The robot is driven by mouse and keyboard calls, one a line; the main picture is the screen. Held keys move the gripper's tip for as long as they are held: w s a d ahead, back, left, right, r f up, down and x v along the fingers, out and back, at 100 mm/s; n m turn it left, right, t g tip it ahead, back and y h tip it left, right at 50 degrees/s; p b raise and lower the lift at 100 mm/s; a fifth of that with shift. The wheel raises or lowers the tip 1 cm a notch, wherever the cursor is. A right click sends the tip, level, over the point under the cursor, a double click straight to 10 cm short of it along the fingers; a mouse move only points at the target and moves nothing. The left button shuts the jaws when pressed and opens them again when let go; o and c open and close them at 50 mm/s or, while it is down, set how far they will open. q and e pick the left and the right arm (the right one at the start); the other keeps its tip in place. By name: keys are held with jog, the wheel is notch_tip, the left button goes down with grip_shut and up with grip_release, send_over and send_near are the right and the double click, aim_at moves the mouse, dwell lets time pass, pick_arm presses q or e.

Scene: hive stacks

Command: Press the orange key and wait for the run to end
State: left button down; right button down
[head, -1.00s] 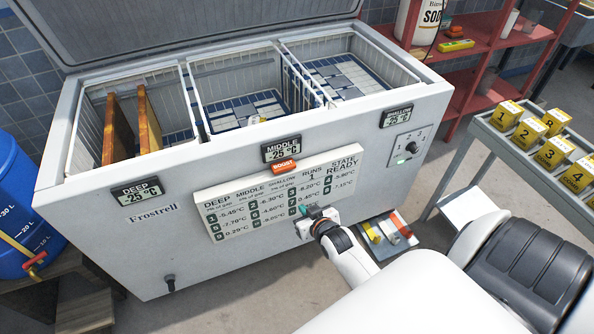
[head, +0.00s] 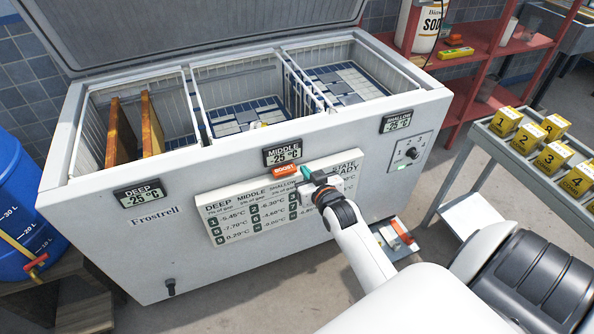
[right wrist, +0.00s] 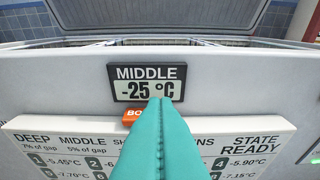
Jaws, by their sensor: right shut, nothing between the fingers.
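The orange key (head: 285,170), marked BOOST, sits on the top edge of the white readout panel (head: 215,226) on the freezer front. In the right wrist view the orange key (right wrist: 131,116) is partly hidden behind my fingers. My right gripper (head: 304,172) is shut and empty, its teal fingertips just right of the key in the head view. The right wrist view also shows the teal fingers (right wrist: 160,110) pointing at the freezer front; I cannot tell whether they touch the key. The panel's state reads READY. My left gripper is not in view.
The chest freezer (head: 150,270) is open, with wire baskets inside. Its MIDDLE display (head: 283,153) reads -25 °C just above the key. A dial (head: 412,153) is at right. A grey cart (head: 500,150) with yellow numbered boxes and a blue barrel (head: 25,215) flank it.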

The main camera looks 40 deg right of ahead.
send_over(297, 171)
jog(key=s+a, duration=0.1)
jog(key=s, duration=0.1)
jog(key=shift+w+a+f, duration=0.1)
jog(key=shift+f, duration=0.4)
jog(key=shift+w+a+f, duration=0.1)
jog(key=shift+f, duration=0.35)
notch_tip(297, 171, down, 3)
jog(key=shift+s+r+b, duration=0.1)
jog(key=shift+s+b, duration=0.05)
jog(key=shift+b, duration=0.15)
jog(key=shift+f, duration=0.6)
